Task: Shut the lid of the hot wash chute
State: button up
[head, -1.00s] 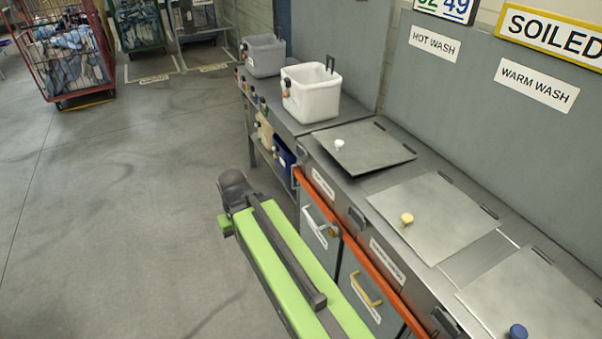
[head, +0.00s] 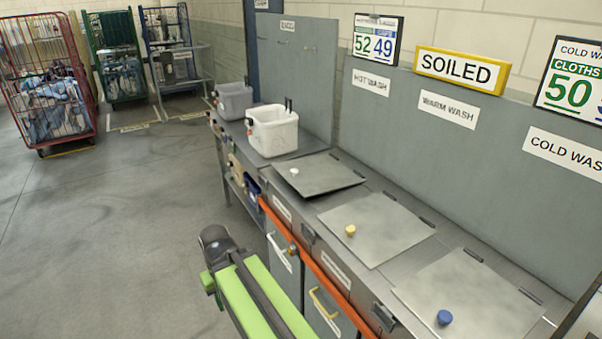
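The hot wash chute lid (head: 325,177) is a grey metal plate with a white knob (head: 294,171), below the HOT WASH label (head: 371,83). It looks slightly raised from the counter, with a dark gap along its near right edge. The warm wash lid (head: 375,229) with a yellow knob and the cold wash lid (head: 475,300) with a blue knob lie flat. My green arm stands left of the counter, its dark joint near the counter's front. My gripper cannot be made out.
A white tub (head: 272,133) and a grey tub (head: 235,101) stand on the counter beyond the hot wash lid. An orange rail (head: 312,262) runs along the counter front. Wheeled cages, one red (head: 45,85), stand at the back left. The floor at left is clear.

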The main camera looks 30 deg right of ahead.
aim_at(319, 174)
jog(key=u, duration=0.3)
jog(key=i, duration=2.75)
jog(key=z, duration=1)
